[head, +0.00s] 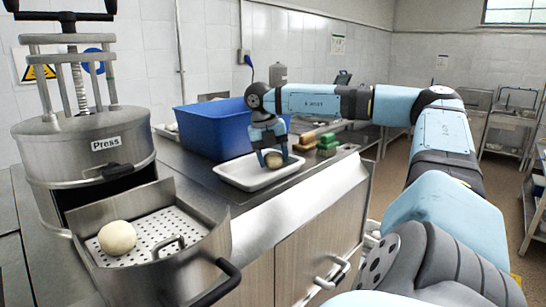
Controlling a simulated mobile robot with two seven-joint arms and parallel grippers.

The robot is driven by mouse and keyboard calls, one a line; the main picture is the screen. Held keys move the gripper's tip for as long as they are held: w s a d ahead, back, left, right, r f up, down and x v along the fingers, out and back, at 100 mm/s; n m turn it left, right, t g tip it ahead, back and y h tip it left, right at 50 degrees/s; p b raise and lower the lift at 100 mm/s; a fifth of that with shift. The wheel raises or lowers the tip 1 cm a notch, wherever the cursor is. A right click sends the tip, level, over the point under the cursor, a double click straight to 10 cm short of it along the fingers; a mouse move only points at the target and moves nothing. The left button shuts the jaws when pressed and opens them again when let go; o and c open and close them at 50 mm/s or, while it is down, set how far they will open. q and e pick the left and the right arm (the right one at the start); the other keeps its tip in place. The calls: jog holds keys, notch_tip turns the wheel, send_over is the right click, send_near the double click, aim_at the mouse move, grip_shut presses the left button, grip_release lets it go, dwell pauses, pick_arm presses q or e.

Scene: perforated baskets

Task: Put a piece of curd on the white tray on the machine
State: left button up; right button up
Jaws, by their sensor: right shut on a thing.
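A round, cream-coloured piece of curd (117,238) rests on the perforated plate (165,224) in the pulled-out metal basket of the press (85,150). A white tray (232,173) lies on the steel counter, in front of a blue bin. My right gripper (272,157) points down at the tray and is shut on a second, yellowish piece of curd (275,161). The gripper fingers partly cover this piece. I cannot tell whether it touches the tray floor. My left gripper is not in view.
The blue bin (207,132) stands right behind the white tray. Green and brown blocks (327,142) lie to the tray's right. The basket's black handle (222,283) sticks out at the front. The counter between basket and tray is clear.

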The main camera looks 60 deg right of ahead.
jog(key=o, duration=0.7)
jog(key=shift+c, duration=0.2)
jog(key=shift+r, duration=0.15)
jog(key=p+v, duration=0.1)
jog(key=v, duration=0.9)
jog(key=shift+w+p, duration=0.1)
jog(key=shift+p, duration=0.25)
jog(key=shift+v, duration=1)
